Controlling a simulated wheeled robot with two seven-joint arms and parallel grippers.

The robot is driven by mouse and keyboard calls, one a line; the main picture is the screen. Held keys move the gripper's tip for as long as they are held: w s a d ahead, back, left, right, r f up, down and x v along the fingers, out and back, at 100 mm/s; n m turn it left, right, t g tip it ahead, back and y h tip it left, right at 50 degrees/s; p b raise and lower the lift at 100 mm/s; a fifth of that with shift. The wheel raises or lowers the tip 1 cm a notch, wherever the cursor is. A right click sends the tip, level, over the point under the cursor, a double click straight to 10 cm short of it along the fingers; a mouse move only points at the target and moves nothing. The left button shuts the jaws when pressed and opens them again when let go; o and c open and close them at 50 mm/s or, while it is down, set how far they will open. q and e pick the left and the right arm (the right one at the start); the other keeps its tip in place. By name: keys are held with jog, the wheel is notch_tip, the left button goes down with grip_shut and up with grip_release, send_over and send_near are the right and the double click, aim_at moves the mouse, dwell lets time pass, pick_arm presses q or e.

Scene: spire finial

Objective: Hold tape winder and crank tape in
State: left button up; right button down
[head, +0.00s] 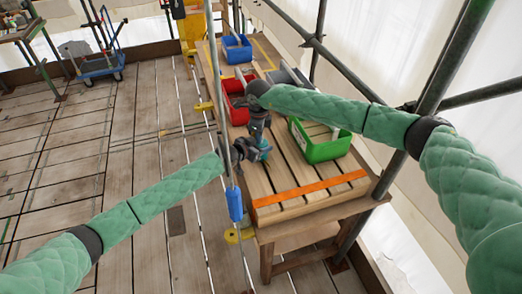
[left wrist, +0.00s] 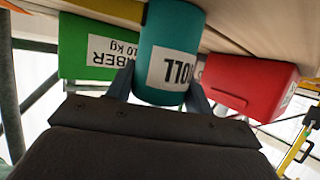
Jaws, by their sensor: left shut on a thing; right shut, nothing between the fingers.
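The tape winder shows in the left wrist view as a teal cylinder (left wrist: 172,40) with a white label whose letters look upside down. My left gripper (left wrist: 160,84) has a finger on each side of it and is shut on it. In the head view only a small teal part (head: 264,152) shows beside my left gripper (head: 250,149), above the slatted bench. My right gripper (head: 258,130) is shut and empty, pointing down just above and close to the left one. Whether it touches the winder I cannot tell. The crank and the tape are not clearly visible.
The slatted wooden bench (head: 290,172) has an orange strip (head: 310,188) near its front. A green bin (head: 322,148), a red bin (head: 232,86) and a blue bin (head: 236,48) stand on it. A scaffold pole (head: 218,75) rises at the bench's left side, close to my left arm.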

jog(key=shift+s, duration=0.2)
notch_tip(320, 180, up, 7)
dwell(1.1)
jog(key=c, duration=2.2)
grip_release()
